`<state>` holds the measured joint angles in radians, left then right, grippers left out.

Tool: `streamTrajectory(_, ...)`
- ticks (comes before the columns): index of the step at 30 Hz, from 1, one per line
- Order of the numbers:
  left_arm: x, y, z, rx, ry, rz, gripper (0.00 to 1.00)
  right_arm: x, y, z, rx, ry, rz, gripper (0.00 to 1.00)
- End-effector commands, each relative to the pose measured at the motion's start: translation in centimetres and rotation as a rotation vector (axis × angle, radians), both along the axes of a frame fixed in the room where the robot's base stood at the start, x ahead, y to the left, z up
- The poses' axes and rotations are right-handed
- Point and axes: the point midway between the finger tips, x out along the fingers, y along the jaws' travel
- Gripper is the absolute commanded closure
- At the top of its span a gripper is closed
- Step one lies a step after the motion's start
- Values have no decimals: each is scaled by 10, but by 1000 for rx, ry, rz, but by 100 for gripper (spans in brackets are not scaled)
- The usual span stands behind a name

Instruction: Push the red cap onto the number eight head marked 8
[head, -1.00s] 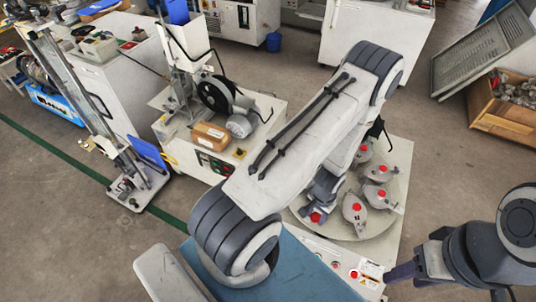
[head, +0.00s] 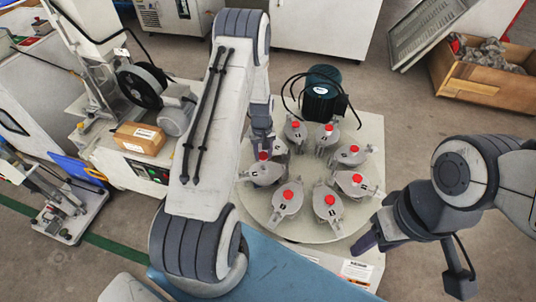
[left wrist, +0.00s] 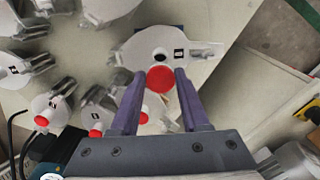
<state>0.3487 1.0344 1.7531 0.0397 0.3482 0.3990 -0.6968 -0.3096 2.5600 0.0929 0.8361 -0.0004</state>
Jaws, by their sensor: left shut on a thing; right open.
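My left gripper (left wrist: 160,88) is shut on a red cap (left wrist: 161,79) in the left wrist view. A grey metal head (left wrist: 140,47) lies just beyond it, with a dark open hole and a small black-on-white label too small to read. The cap is close to that hole; I cannot tell whether they touch. In the head view, my left gripper (head: 264,140) reaches down at the left part of the round plate, over a grey head (head: 261,175) there. My right gripper (head: 372,237) is open and empty by the plate's front right edge.
Several grey heads with red caps, such as the front one (head: 287,200), ring the pale round plate (head: 305,228). A dark green motor (head: 322,92) stands behind them. A cardboard box (head: 138,137) sits on the machine at left. A wooden crate (head: 480,88) is at back right.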

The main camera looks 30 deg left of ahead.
Motion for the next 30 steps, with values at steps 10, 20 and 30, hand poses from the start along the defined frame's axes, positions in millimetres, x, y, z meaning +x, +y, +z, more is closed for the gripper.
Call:
streamTrajectory(10, 2, 1, -16, -1, 1, 9, 100, 0, 0, -15, 1, -1, 0, 50)
streamTrajectory(20, 1, 2, -45, -1, -1, 9, 100, 0, 0, -40, 0, 0, 0, 50)
streamTrajectory(30, 1, 2, -56, -1, -1, 10, 100, 0, 0, -45, 1, -1, 0, 50)
